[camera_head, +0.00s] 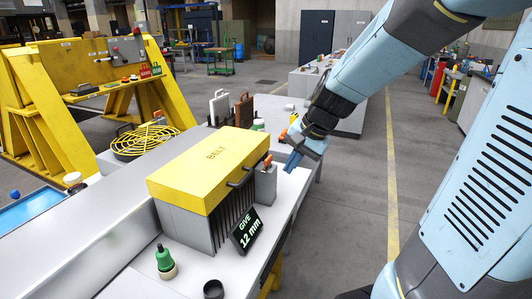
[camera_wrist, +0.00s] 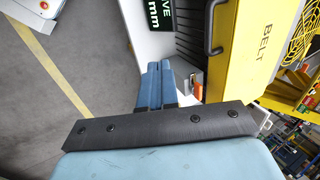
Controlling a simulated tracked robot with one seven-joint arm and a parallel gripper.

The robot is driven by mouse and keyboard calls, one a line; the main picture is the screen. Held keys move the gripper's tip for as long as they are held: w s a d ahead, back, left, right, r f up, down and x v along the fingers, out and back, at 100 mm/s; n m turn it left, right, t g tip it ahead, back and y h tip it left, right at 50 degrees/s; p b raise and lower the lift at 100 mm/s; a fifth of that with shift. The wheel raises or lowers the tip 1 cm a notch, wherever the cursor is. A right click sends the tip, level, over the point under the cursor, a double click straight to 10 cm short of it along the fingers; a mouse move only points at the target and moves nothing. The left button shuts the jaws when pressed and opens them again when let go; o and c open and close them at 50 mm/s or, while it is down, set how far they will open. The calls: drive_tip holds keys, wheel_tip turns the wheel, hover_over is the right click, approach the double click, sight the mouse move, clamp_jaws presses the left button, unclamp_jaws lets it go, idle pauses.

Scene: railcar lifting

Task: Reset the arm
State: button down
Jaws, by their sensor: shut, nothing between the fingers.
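My arm reaches in from the right in the head view. My gripper (camera_head: 291,163) points down beside the right end of the yellow-lidded box marked BELT (camera_head: 215,160), over the bench's right edge. In the wrist view my gripper (camera_wrist: 154,65) has its two blue fingers side by side with nothing between them. The BELT box also shows there at the right (camera_wrist: 250,50). A small grey block with an orange top (camera_head: 266,180) stands at the box's end, close to the fingers; I cannot tell whether they touch it.
A yellow frame (camera_head: 30,100) stands at the left. The floor right of the bench (camera_head: 350,205) is clear.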

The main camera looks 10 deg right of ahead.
drive_tip(key=s+d+r+n+t+h, duration=0.2)
drive_tip(key=s+d+r+n+h, duration=0.2)
drive_tip(key=s, duration=1)
wheel_tip(320, 180, up, 5)
drive_tip(key=n, duration=0.3)
drive_tip(key=shift+d+t, duration=0.2)
drive_tip(key=shift+t, duration=0.1)
drive_tip(key=shift+r, duration=0.1)
